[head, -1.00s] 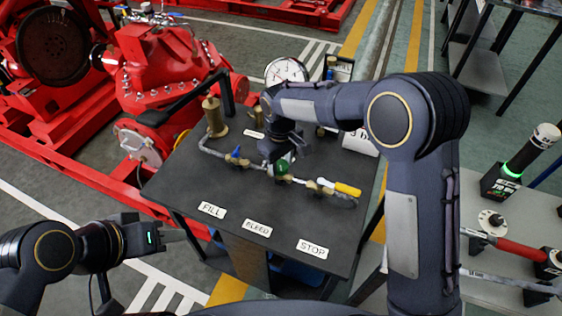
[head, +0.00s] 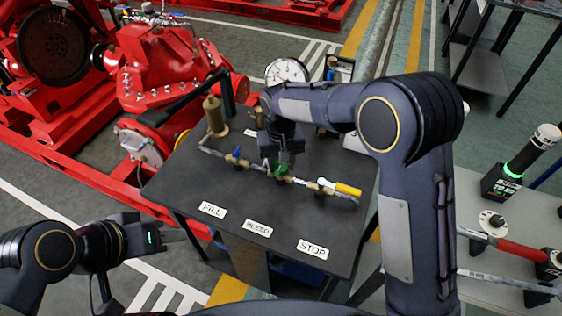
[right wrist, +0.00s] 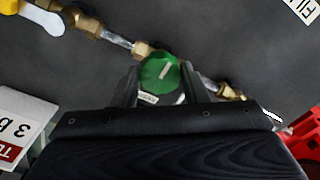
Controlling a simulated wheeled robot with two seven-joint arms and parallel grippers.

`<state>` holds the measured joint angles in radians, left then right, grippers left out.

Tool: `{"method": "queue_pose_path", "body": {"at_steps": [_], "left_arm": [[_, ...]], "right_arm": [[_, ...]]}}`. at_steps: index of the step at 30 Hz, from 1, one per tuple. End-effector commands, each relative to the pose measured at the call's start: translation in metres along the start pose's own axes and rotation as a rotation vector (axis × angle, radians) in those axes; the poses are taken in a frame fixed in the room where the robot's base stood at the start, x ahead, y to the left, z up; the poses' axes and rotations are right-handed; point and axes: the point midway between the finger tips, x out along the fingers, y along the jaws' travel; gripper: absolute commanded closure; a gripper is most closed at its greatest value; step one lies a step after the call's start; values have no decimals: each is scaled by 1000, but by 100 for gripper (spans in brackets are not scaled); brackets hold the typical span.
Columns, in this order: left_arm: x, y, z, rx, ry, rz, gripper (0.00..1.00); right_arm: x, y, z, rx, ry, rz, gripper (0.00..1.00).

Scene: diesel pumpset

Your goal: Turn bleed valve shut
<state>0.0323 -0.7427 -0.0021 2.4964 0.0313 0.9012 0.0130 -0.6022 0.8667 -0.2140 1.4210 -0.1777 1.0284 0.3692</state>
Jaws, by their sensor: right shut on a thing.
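The bleed valve has a round green knob (head: 281,168) on the pipe run above the BLEED label (head: 258,228). In the right wrist view the green knob (right wrist: 160,72) shows a pale slanted line on its top. My right gripper (head: 285,160) reaches down onto it from above. In the right wrist view one finger is on each side of the knob, shut on it. My left gripper (head: 183,235) is held off the table's left front side, away from the valves; its finger gap is too small to judge.
A blue-handled valve (head: 237,152) sits left of the knob and a yellow-handled valve (head: 346,189) right of it. A brass cylinder (head: 214,117) and a dial gauge (head: 286,73) stand behind. The black table top (head: 200,183) is clear in front of the pipe.

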Motion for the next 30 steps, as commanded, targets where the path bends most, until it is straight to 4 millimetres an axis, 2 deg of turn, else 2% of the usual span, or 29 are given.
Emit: {"method": "queue_pose_path", "body": {"at_steps": [11,12,16,25,30], "left_arm": [[0,0,0,0,0,0,64],[0,0,0,0,0,0,64],[0,0,0,0,0,0,64],[0,0,0,0,0,0,64],[0,0,0,0,0,0,64]], "right_arm": [[-2,0,-1,7,5,-2,83],[-2,0,-1,7,5,-3,55],[-1,0,-1,6,4,-2,38],[-2,0,-1,4,2,-1,38],[-22,0,-1,4,5,-2,38]]}}
